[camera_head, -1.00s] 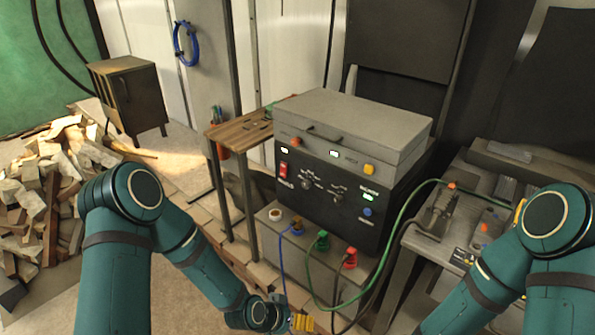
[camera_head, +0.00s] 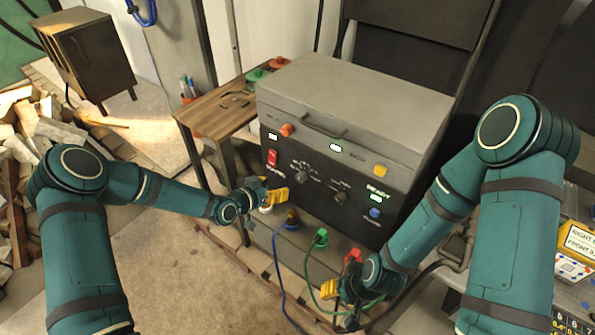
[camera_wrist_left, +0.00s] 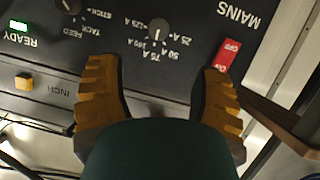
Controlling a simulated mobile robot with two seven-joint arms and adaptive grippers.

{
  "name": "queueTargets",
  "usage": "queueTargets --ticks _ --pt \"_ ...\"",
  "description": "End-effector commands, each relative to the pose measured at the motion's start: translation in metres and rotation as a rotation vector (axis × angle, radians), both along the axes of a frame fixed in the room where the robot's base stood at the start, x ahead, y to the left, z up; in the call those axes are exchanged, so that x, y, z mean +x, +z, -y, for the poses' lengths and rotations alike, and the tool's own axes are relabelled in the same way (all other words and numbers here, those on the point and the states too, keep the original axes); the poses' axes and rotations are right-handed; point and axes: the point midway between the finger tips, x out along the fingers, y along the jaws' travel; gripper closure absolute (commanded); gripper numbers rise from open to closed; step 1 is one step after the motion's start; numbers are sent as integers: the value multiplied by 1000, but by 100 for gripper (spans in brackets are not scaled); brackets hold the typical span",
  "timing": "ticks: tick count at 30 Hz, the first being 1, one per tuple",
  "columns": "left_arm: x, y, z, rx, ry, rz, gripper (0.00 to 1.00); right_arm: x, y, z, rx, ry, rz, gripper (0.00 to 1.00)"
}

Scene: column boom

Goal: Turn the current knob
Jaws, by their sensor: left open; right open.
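The current knob (camera_head: 302,176) is a small dark dial on the black front panel of the grey machine. In the left wrist view the knob (camera_wrist_left: 157,32) has several ampere marks around it. My left gripper (camera_head: 270,197) is in front of the panel, below and left of the knob. In the left wrist view its yellow fingers are spread wide and empty (camera_wrist_left: 160,68), with the knob ahead between them and apart from both. My right gripper (camera_head: 338,284) is low, near the red plug, with yellow finger pads partly hidden.
The red mains switch (camera_head: 272,157) is left of the knob, and a feed knob (camera_head: 340,198) is right of it. Green (camera_head: 321,237) and red (camera_head: 353,255) plugs with cables stand below. A wooden side table (camera_head: 215,107) is at left.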

Motion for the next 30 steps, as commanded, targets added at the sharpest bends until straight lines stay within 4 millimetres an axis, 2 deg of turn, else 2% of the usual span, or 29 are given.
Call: queueTargets --ticks 19,24,30 --pt "78 -45 70 -1 0 -2 34 3 -17 0 -1 -2 8 53" --pt "88 -49 78 -1 0 -2 34 4 -19 1 -1 -2 9 53" --pt "90 -50 81 -1 0 -4 34 4 -19 0 -1 -1 9 53"
